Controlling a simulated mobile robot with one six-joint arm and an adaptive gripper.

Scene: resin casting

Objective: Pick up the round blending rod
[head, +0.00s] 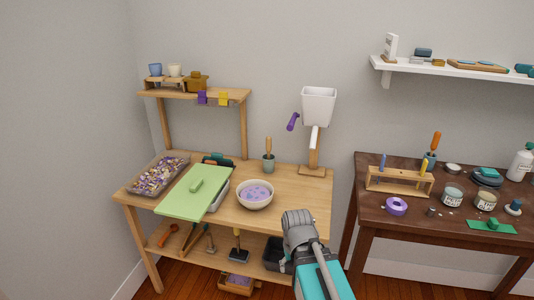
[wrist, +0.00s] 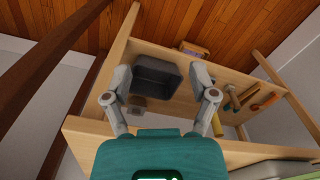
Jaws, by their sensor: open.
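I cannot tell for certain which item is the round blending rod. Several long tools lie or stand on the bench's lower shelf: an orange-ended one (head: 169,234), a thin-handled one (head: 210,240) and a dark-headed one with a pale handle (head: 237,245). In the wrist view they lie right of my gripper, including a brown-handled tool (wrist: 233,97) and an orange one (wrist: 264,103). A wooden-handled tool (head: 268,145) stands in a green cup (head: 269,164) on the benchtop. My gripper (wrist: 161,78) is open and empty, before the bench's front right; it also shows in the head view (head: 298,222).
A dark grey bin (wrist: 155,78) sits on the lower shelf beyond my fingers. The wooden benchtop (head: 300,205) holds a bowl (head: 255,195), a green board (head: 190,204) and a tray of chips (head: 159,176). A dark table (head: 365,220) stands right.

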